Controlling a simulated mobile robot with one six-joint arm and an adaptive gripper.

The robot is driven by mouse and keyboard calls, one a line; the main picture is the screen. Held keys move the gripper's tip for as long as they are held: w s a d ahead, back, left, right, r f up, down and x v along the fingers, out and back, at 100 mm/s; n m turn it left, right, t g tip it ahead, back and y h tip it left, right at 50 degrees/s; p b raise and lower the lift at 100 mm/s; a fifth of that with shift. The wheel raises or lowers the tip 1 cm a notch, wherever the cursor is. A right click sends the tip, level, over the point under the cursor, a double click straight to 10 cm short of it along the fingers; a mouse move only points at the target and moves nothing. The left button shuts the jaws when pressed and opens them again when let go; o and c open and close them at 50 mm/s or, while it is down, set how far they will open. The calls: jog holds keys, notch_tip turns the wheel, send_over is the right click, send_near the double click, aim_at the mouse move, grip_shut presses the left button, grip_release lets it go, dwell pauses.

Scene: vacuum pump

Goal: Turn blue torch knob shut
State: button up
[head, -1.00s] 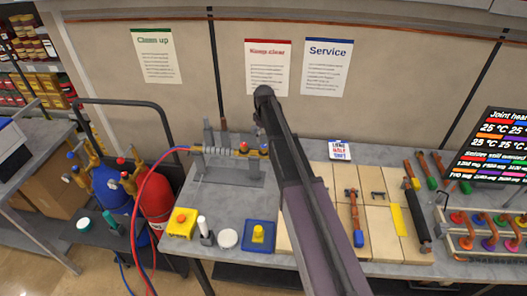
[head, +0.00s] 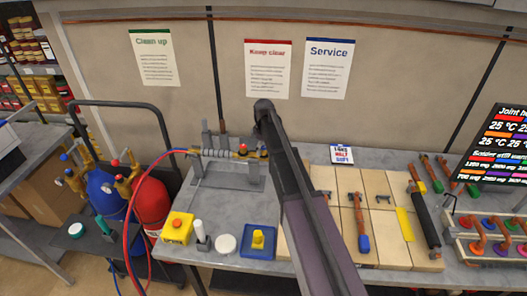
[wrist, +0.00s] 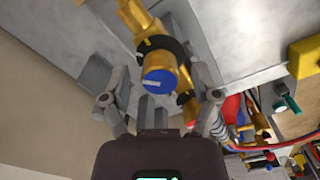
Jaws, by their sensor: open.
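The blue torch knob (wrist: 159,82) shows in the wrist view as a round cap with a white line, on the brass torch body (wrist: 136,18) with a black collar. My gripper (wrist: 163,76) is open, with one finger on each side of the knob; whether either finger touches it I cannot tell. In the head view the torch lies on a grey stand (head: 228,180), and its red knob (head: 243,149) shows. There the blue knob is hard to make out beside my arm, and my gripper is mostly hidden by the arm.
A red hose (head: 127,215) runs from the torch towards a blue cylinder (head: 104,190) and a red cylinder (head: 152,203) at left. A yellow box with a red button (head: 177,228) stands at the bench front. Wooden boards (head: 375,228) with pipe parts lie right of my arm.

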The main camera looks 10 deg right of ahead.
grip_shut()
dwell(0.3)
jog(key=shift+m, duration=0.4)
jog(key=m, duration=0.3)
jog(key=shift+m, duration=0.3)
jog(key=m, duration=0.4)
jog(key=shift+m, duration=0.3)
